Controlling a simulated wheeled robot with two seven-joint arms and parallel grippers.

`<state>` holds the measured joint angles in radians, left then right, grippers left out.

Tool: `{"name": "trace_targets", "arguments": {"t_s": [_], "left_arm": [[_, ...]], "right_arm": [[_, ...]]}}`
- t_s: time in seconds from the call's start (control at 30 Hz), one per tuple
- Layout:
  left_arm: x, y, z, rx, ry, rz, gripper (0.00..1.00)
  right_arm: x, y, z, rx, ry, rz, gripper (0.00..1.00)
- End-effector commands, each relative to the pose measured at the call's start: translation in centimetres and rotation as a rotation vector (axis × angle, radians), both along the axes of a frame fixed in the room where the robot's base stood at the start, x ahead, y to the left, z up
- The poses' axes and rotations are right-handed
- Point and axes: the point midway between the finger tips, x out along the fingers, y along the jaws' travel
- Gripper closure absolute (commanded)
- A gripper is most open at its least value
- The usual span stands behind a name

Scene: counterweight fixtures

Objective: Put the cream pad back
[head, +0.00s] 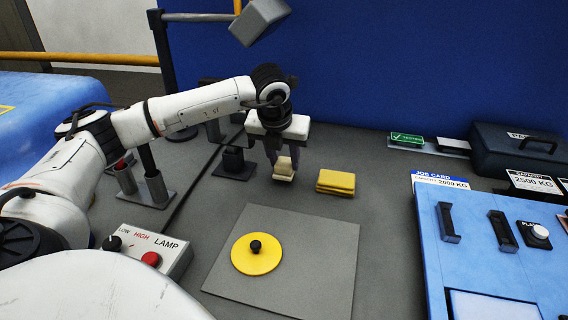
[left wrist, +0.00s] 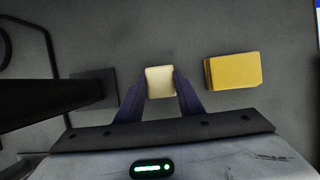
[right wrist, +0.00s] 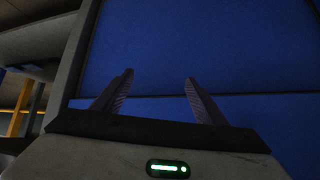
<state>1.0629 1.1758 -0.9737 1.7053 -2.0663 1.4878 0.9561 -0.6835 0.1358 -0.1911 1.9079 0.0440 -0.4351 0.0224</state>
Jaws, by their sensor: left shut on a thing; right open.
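The cream pad (head: 284,168) is a small pale block at the back middle of the grey bench in the head view. My left gripper (head: 272,163) points down and is shut on it. In the left wrist view the cream pad (left wrist: 160,82) sits between the two fingertips of my left gripper (left wrist: 160,88). I cannot tell whether the pad touches the bench. My right gripper (right wrist: 158,85) is open and empty in the right wrist view, in front of a blue surface.
A folded yellow cloth (head: 336,182) lies right of the left gripper. A dark block holder (head: 233,163) stands left of it. A grey mat (head: 310,260) with a yellow disc (head: 257,256) lies nearer. A lamp control box (head: 150,252) and a blue panel (head: 480,245) flank the mat.

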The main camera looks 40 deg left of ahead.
Motion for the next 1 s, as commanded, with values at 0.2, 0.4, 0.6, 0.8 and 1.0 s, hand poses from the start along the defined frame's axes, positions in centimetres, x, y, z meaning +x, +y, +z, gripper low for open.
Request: {"name": "trace_targets", "arguments": {"t_s": [0.2,0.4,0.6,0.8,1.0], "left_arm": [[0.0,0.0,-1.7,0.0,0.0,0.0,0.94],[0.0,0.0,-1.8,0.0,0.001,0.0,0.58],[0.0,0.0,-1.7,0.0,0.001,0.0,0.43],[0.0,0.0,-1.5,0.0,-0.001,0.0,0.43],[-0.8,-0.4,0.7,0.0,-0.005,0.0,0.43]], "right_arm": [[0.1,0.0,0.2,0.001,-0.003,0.0,0.34],[0.1,0.0,0.2,0.0,-0.002,0.0,0.34],[0.1,0.0,0.2,0.0,-0.002,0.0,0.34],[0.0,0.0,0.1,0.0,0.001,0.0,0.34],[-0.1,0.0,-0.1,0.0,0.003,0.0,0.34]]}}
